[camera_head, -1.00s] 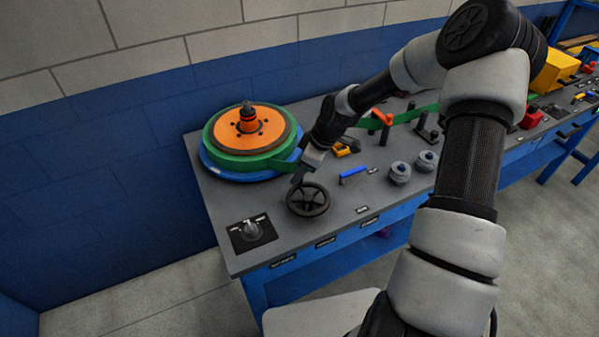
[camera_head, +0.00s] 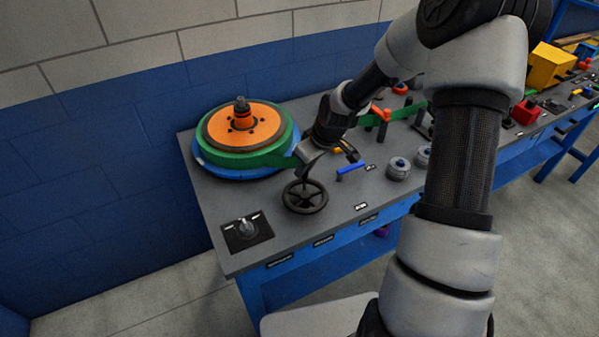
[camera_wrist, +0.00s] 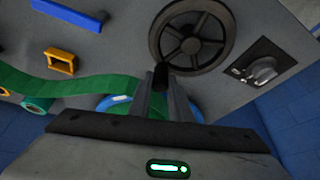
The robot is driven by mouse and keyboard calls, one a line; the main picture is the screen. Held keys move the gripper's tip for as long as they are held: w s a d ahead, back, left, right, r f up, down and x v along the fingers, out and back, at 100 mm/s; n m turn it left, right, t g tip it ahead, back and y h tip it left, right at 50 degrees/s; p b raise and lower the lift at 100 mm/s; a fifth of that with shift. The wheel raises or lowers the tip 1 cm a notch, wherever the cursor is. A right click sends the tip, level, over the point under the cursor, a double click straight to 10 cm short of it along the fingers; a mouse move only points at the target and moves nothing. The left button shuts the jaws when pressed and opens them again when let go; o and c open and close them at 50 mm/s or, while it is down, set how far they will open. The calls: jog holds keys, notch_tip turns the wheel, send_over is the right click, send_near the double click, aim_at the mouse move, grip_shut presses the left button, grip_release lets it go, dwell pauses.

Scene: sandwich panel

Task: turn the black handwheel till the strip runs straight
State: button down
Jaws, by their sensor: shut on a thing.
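The black handwheel (camera_head: 304,195) stands on the grey bench top near its front left. It also shows in the wrist view (camera_wrist: 192,45), with its spokes and hub clear. My gripper (camera_head: 302,175) is at the wheel's far rim. In the wrist view my gripper (camera_wrist: 161,80) is shut on a dark part at the wheel's edge; the fingers hide the exact contact. The green strip (camera_head: 276,160) leaves the orange and green reel (camera_head: 218,140) and passes behind my wrist. In the wrist view the strip (camera_wrist: 60,87) curves as it runs left.
A black plate with a grey knob (camera_head: 246,230) lies left of the wheel. A blue bar (camera_head: 352,169), a yellow bracket (camera_wrist: 60,58) and grey round knobs (camera_head: 398,168) are to the right. My arm covers part of the bench. A wall is behind.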

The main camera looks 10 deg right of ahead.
jog(key=d+m+b, duration=0.1)
jog(key=m+h+b, duration=0.1)
jog(key=m, duration=0.1)
jog(key=shift+s+d+b, duration=0.2)
jog(key=shift+d+b, duration=0.1)
jog(key=shift+d, duration=0.1)
jog(key=shift+s+d+m+t+h+b, duration=0.15)
jog(key=shift+d+m+h+b, duration=0.1)
jog(key=shift+m+b, duration=0.25)
jog(key=shift+s+d+m+t+h+b, duration=0.15)
jog(key=shift+m+h+b, duration=0.1)
jog(key=shift+m, duration=0.35)
jog(key=shift+r, duration=0.1)
jog(key=c, duration=1.6)
grip_release()
jog(key=shift+c, duration=0.2)
jog(key=p+v, duration=0.1)
jog(key=v, duration=1.6)
jog(key=shift+r+p, duration=0.2)
jog(key=shift+p, duration=0.15)
jog(key=shift+s, duration=0.1)
